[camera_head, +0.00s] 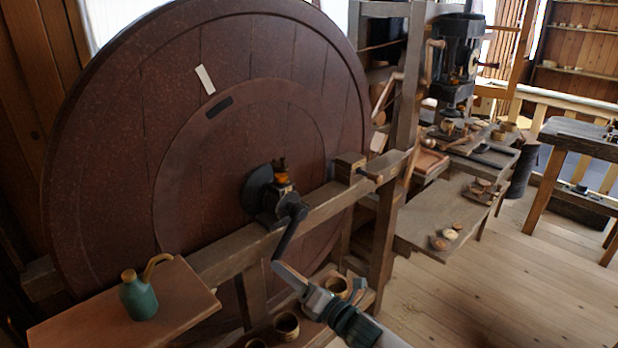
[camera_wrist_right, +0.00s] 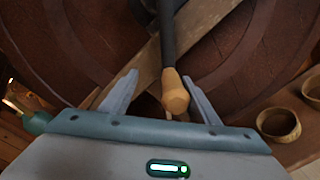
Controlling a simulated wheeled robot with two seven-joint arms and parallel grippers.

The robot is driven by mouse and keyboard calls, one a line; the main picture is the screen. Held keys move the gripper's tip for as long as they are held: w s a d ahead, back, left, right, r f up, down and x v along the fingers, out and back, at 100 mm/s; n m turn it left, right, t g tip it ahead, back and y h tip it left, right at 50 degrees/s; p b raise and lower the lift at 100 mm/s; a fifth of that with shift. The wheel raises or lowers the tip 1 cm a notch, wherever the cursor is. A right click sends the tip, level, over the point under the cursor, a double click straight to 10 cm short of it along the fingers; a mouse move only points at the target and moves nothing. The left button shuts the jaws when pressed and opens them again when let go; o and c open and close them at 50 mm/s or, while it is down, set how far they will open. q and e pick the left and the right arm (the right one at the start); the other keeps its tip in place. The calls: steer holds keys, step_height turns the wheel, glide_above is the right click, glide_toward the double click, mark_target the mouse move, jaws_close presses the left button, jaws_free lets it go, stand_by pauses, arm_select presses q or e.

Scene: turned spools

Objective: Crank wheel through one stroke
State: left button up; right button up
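The big reddish-brown wooden wheel (camera_head: 120,130) stands upright in its timber frame. It has a dark hub (camera_head: 262,192) and a white mark near its upper part. A black crank arm (camera_head: 290,235) slants down from the hub. In the right wrist view its wooden handle (camera_wrist_right: 175,95) lies between the fingers of my right gripper (camera_wrist_right: 160,77), with a visible gap on each side. In the head view this gripper (camera_head: 280,268) is at the crank's lower end, and its fingers hide the handle. My left gripper is not in view.
A green jug (camera_head: 138,298) stands on a wooden board (camera_head: 185,295) at lower left. The frame's beam (camera_head: 320,203) crosses before the wheel. Wooden bowls (camera_head: 286,325) sit below the crank. Benches with turned pieces (camera_head: 450,232) stand at right, beside open floor (camera_head: 510,285).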

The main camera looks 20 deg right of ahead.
step_height(320, 180, up, 19)
steer(key=a+m+p, duration=0.2)
steer(key=m+p, duration=1.1)
steer(key=p, duration=0.2)
steer(key=w+d+r+m, duration=0.2)
steer(key=d+r+m, duration=0.3)
steer(key=d+m, duration=0.3)
steer(key=shift+r+m+b, duration=0.4)
steer(key=shift+b, duration=0.05)
steer(key=shift+f, duration=0.1)
stand_by(0.3)
steer(key=shift+a+f, duration=0.1)
steer(key=shift+f, duration=0.15)
